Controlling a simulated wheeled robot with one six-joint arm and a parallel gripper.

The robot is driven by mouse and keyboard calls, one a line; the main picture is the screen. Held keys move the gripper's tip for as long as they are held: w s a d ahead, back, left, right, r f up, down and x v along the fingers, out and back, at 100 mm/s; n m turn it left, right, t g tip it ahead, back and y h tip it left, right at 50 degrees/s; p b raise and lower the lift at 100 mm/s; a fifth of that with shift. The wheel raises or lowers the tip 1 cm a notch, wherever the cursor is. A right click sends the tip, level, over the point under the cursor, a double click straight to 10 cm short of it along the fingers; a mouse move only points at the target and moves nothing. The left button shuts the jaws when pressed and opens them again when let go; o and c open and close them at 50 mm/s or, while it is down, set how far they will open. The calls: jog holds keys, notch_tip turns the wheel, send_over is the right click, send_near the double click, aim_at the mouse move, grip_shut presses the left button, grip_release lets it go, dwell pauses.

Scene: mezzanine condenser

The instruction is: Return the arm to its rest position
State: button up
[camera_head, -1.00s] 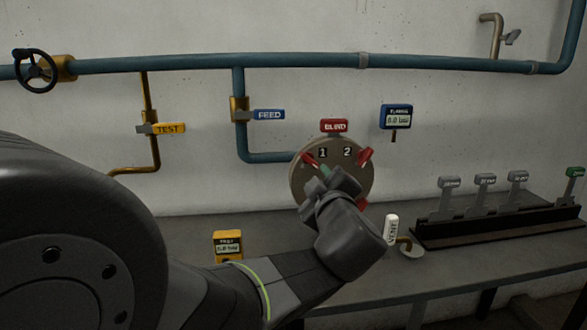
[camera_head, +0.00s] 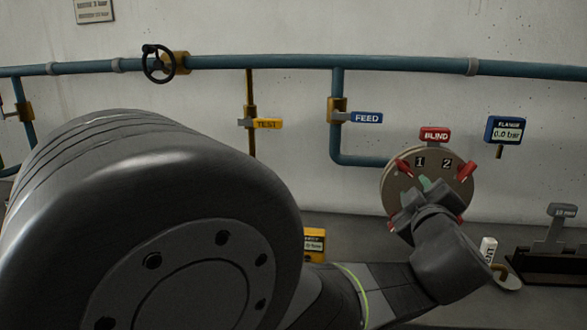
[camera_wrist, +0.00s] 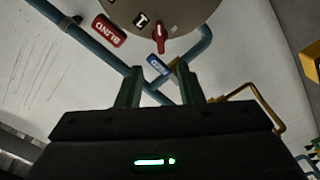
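My arm reaches across the lower part of the head view. My gripper (camera_head: 408,203) shows in front of the lower left part of a round tan disc (camera_head: 436,170) marked 1 and 2 with red handles. In the wrist view the two fingers of my gripper (camera_wrist: 160,88) stand apart with nothing between them. The disc also shows at the top of the wrist view (camera_wrist: 185,12), beyond the fingertips. Whether any part touches the disc cannot be told.
A red BLIND tag (camera_head: 435,134) tops the disc. Left of it are the FEED valve tag (camera_head: 366,118), TEST tag (camera_head: 268,124) and handwheel (camera_head: 158,64). The FLANGE gauge (camera_head: 505,130) hangs right. A white-tagged valve (camera_head: 488,250) stands on the bench below.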

aim_at(404, 169)
jog(key=b+x, duration=0.1)
jog(key=x, duration=1)
jog(key=shift+w, duration=0.35)
